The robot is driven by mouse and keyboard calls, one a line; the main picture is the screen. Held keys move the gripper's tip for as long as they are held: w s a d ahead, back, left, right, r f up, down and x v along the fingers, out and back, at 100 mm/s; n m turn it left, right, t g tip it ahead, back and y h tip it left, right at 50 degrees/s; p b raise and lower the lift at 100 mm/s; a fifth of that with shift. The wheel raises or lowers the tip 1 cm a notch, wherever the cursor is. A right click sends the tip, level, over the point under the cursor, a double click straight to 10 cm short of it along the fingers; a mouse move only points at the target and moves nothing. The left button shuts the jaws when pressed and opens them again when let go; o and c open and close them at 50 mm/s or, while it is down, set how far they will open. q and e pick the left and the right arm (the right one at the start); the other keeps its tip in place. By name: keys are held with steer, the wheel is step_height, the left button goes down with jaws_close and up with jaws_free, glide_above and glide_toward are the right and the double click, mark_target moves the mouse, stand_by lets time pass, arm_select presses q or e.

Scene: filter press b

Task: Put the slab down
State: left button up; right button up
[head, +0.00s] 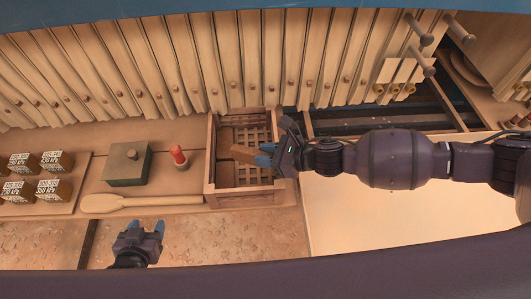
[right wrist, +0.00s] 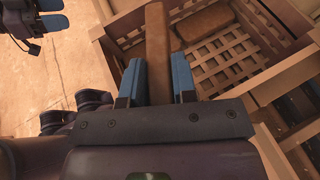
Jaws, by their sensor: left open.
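My right gripper (head: 265,155) is shut on a brown slab (head: 243,153), which points left over the open wooden crate (head: 210,160). In the right wrist view the slab (right wrist: 158,45) sits between both blue fingers (right wrist: 157,80), across the crate's near corner. I cannot tell whether its far end touches the crate. Another brown slab (right wrist: 206,22) lies on the crate's lattice floor (right wrist: 225,65). My left gripper (head: 145,228) is open and empty, low on the left, over the stained surface and apart from the crate.
A green box (head: 128,165), a red-topped knob (head: 179,157) and a wooden paddle (head: 130,202) lie left of the crate. Several labelled blocks (head: 50,162) stand at far left. A row of pale plates (head: 170,65) rises behind. A pale bare surface (head: 360,220) is at right.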

steer(key=o, duration=0.4)
steer(key=shift+r, duration=0.1)
steer(key=shift+r+p, duration=0.45)
steer(key=shift+r, duration=0.1)
steer(key=b+v, duration=0.1)
steer(key=v, duration=1.1)
steer(key=shift+s, duration=0.1)
steer(key=a+m+t, duration=0.5)
steer(key=a+m, duration=0.1)
steer(key=m, duration=1)
steer(key=s+d+f+m+h, duration=0.3)
steer(key=d+m, duration=0.3)
steer(key=m, duration=0.5)
steer(key=s+d+f+m+t+h, duration=0.1)
steer(key=s+d+f+m+h, duration=0.2)
steer(key=m, duration=0.7)
steer(key=s+d+f+m+h, duration=0.4)
steer(key=d+f+m+h, duration=0.2)
steer(key=d+m, duration=0.5)
steer(key=shift+s+d+f+m+t+h, duration=0.1)
steer(key=shift+f+m+t+h, duration=0.25)
steer(key=shift+f, duration=0.6)
